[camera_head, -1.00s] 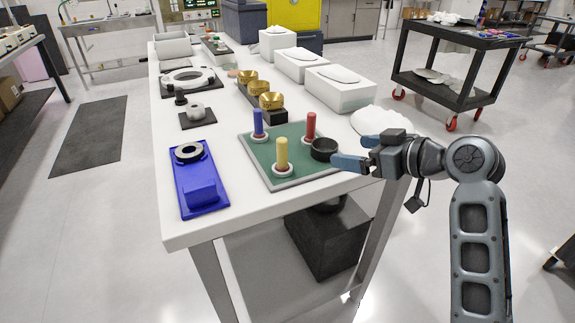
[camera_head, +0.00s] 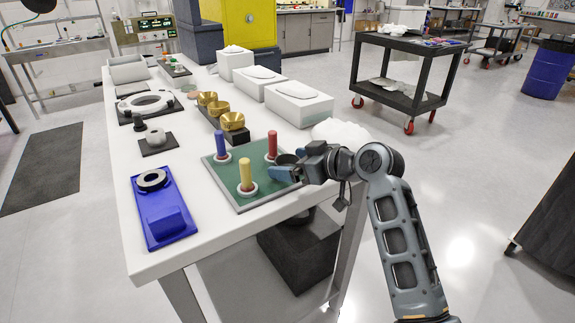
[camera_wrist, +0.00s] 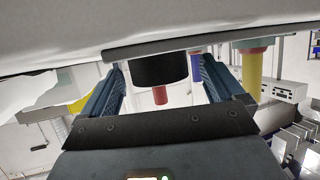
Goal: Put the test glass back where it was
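A dark, short round piece, which may be the test glass (camera_head: 286,159), stands at the right edge of the green mat (camera_head: 226,180). It shows as a black cylinder (camera_wrist: 159,69) in the wrist view, which is upside down. My gripper (camera_head: 283,172) is low at the mat's right side. Its two blue fingers (camera_wrist: 160,85) are apart, one on each side of the cylinder, with small gaps visible. The near finger partly hides the piece in the head view. A dark ring (camera_head: 152,180) lies on a blue stand (camera_head: 166,222) at the left.
Blue (camera_head: 219,145), red (camera_head: 271,144) and yellow (camera_head: 246,174) pegs stand on the mat, red closest to my gripper. Brass cups (camera_head: 232,121) and white boxes (camera_head: 299,104) are behind. A crumpled white cloth (camera_head: 340,131) lies at the right table edge.

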